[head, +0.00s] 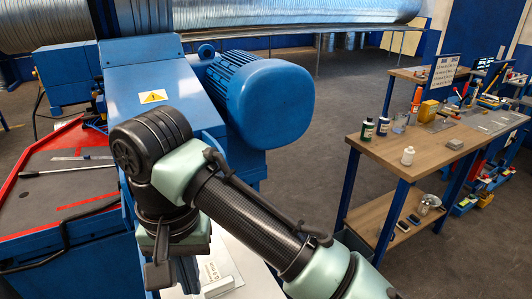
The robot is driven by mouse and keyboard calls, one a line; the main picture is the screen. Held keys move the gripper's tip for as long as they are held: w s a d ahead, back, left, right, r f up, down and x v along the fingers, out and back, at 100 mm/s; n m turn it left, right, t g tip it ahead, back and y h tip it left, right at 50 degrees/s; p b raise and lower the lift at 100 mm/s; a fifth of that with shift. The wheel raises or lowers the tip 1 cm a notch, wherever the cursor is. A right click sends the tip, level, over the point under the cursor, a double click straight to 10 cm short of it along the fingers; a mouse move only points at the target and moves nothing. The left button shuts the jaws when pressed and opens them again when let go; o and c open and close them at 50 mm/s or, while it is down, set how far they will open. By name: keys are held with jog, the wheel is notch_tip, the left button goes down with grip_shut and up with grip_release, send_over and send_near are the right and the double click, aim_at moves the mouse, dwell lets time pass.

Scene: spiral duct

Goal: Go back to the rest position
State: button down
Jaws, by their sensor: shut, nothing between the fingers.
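My arm reaches from the bottom right of the head view to the middle left, bends at a black joint and points down. My gripper (160,272) is at the lower end, dark and partly hidden by my own wrist. It is shut and I see nothing held in it. It is in front of the blue machine (150,75), above or beside a white surface (245,265) with printed text. I cannot tell the exact gap.
A blue motor (262,100) juts out just behind my arm. A red-edged bench (60,215) with tools is at left. A wooden workbench (440,145) with bottles is at right. Metal spiral duct (290,10) runs along the top. Grey floor (310,160) lies between machine and workbench.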

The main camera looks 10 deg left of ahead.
jog(key=w+a+r+n+t+y, duration=0.25)
jog(key=a+r+t+y, duration=0.2)
jog(key=a+r, duration=0.4)
jog(key=w+a+r+n+t+y, duration=0.1)
jog(key=w+a+r+t+y, duration=0.15)
jog(key=r+t+y, duration=0.95)
jog(key=s+d+r+m+t+h, duration=0.2)
jog(key=d+r+t+h, duration=0.3)
jog(key=d+r+h, duration=0.3)
jog(key=s+d+r+m+t+h, duration=0.3)
jog(key=s+d+r+t+h, duration=0.2)
jog(key=d, duration=1.2)
notch_tip(320, 180, up, 5)
jog(key=t+h, duration=0.1)
jog(key=h, duration=0.2)
jog(key=shift+s+r+m+h, duration=0.2)
jog(key=shift+m+h, duration=0.15)
jog(key=shift+d, duration=0.15)
